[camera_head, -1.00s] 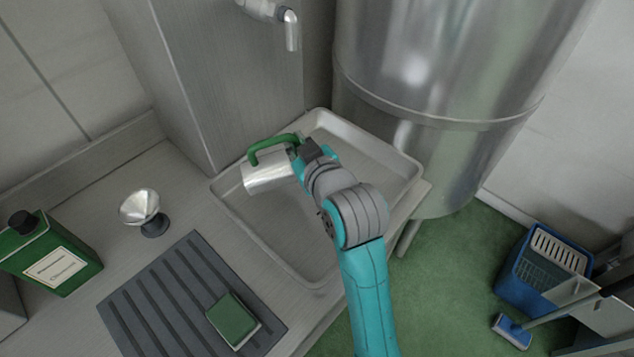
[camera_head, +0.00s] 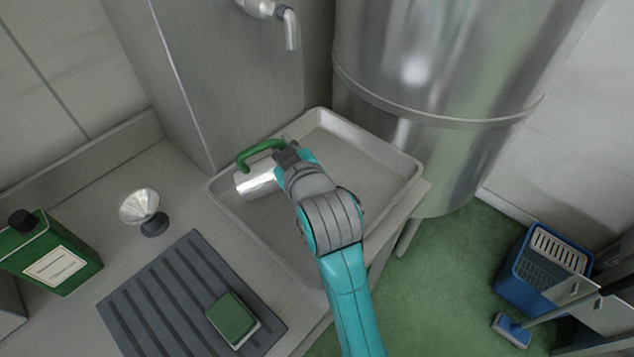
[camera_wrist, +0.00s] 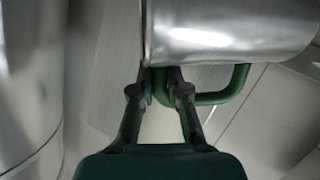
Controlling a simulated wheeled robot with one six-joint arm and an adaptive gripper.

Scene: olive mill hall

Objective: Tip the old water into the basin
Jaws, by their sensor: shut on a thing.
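A shiny metal jug (camera_head: 258,179) with a green handle (camera_head: 258,151) is tilted onto its side over the left part of the shallow grey basin (camera_head: 282,263). My gripper (camera_head: 287,157) is shut on the jug's handle side. In the wrist view the jug (camera_wrist: 230,28) spans the top, with its green handle (camera_wrist: 222,97) below it, and my gripper's fingers (camera_wrist: 160,88) close at the handle. The jug's mouth and any water in it or running from it cannot be made out.
A tap (camera_head: 290,28) hangs above the basin's back. A big steel tank (camera_head: 430,100) stands behind right. On the counter are a funnel (camera_head: 140,206), a green canister (camera_head: 50,256) and a ribbed mat (camera_head: 165,297) with a green sponge (camera_head: 232,318). A blue bucket (camera_head: 530,285) stands on the floor.

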